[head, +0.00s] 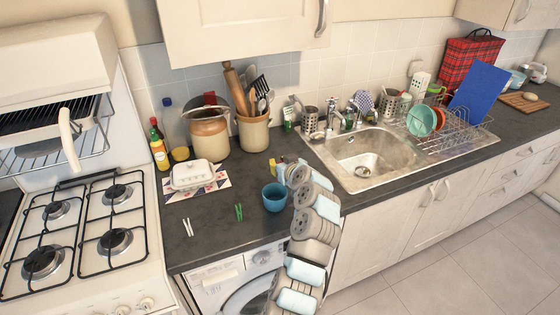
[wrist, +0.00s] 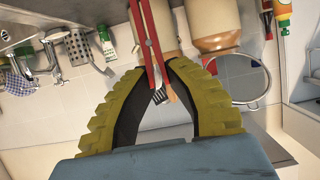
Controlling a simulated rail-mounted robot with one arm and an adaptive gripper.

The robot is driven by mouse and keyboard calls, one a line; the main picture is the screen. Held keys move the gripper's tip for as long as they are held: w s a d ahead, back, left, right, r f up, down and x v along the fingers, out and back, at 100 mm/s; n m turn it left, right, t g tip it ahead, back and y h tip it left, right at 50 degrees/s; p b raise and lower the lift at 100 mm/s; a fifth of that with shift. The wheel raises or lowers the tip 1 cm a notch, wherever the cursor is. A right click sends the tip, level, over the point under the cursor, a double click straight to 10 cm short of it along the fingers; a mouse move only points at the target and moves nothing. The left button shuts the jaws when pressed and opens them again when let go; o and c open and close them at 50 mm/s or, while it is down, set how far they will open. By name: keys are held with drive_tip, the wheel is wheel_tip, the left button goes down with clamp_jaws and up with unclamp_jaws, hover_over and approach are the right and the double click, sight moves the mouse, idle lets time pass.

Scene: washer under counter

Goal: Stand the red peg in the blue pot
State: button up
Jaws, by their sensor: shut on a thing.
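My gripper (wrist: 157,68) has yellow and black fingers and is shut on the red peg (wrist: 152,38). The peg's two long legs extend from the fingertips to the top edge of the wrist view. In the head view my gripper (head: 278,169) is held above the counter, behind the blue pot, and the red peg cannot be made out there. The blue pot (head: 274,198) stands upright on the dark counter near its front edge, beside my arm. I cannot make out the pot in the wrist view.
A green peg (head: 239,212) and a white peg (head: 188,227) lie on the counter (head: 214,240) left of the pot. A butter dish (head: 192,174) sits behind them. The utensil crock (head: 253,131) stands at the back, and the sink (head: 368,157) is to the right.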

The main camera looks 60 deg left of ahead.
drive_tip(key=shift+f, duration=1.65)
drive_tip(key=shift+f+b, duration=2.3)
drive_tip(key=shift+b, duration=0.15)
drive_tip(key=o, duration=0.7)
drive_tip(key=shift+o, duration=0.2)
drive_tip(key=shift+r, duration=0.1)
drive_tip(key=shift+r+p, duration=0.75)
drive_tip(key=shift+r, duration=3.25)
